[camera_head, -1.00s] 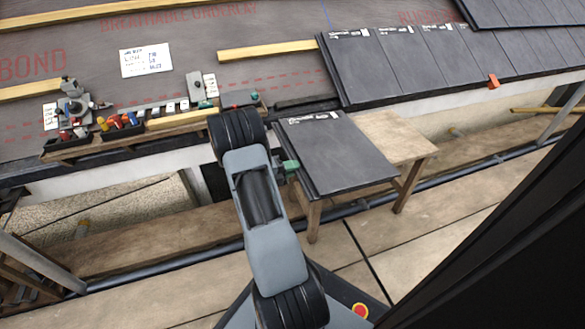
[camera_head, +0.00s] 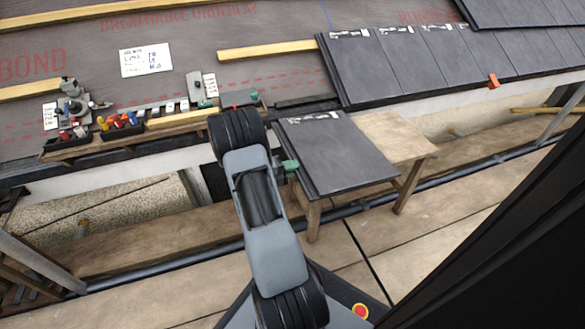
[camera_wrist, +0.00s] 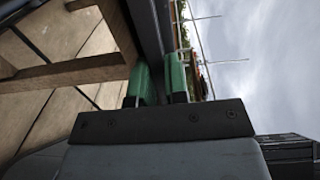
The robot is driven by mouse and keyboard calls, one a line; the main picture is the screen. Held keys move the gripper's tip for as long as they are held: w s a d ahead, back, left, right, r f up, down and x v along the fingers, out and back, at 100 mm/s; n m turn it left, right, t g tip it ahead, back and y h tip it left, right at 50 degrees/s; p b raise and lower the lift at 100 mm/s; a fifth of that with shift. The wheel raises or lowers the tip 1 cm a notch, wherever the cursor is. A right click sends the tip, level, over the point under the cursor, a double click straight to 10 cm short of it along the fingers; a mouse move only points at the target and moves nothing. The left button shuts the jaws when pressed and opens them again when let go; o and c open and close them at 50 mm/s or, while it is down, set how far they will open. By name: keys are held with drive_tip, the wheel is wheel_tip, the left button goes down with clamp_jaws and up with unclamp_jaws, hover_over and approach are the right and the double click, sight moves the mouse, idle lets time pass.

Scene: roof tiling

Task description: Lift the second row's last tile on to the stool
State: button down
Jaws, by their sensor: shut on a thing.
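A dark grey tile (camera_head: 335,155) with white markings near its upper left corner lies over the left part of the wooden stool (camera_head: 405,145). My gripper (camera_head: 290,167) is at the tile's left edge, its green fingers shut on that edge. In the wrist view the green fingers (camera_wrist: 160,85) stand on either side of the tile's dark edge (camera_wrist: 146,30). Whether the tile rests fully on the stool or is slightly above it, I cannot tell. The second row of tiles (camera_head: 370,70) on the roof ends at its left edge.
Wooden battens (camera_head: 265,50) cross the roof underlay. A ledge at the left holds small bins (camera_head: 122,130) of coloured items and tools. A white note (camera_head: 145,60) lies on the underlay. An orange clip (camera_head: 493,81) sits at the tiles' lower edge. The stool's right part is bare.

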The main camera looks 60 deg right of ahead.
drive_tip(key=shift+f, duration=0.55)
drive_tip(key=c, duration=1.1)
unclamp_jaws()
drive_tip(key=shift+f, duration=0.1)
drive_tip(key=shift+w+a, duration=0.1)
drive_tip(key=shift+v, duration=3.65)
drive_tip(key=shift+r, duration=0.2)
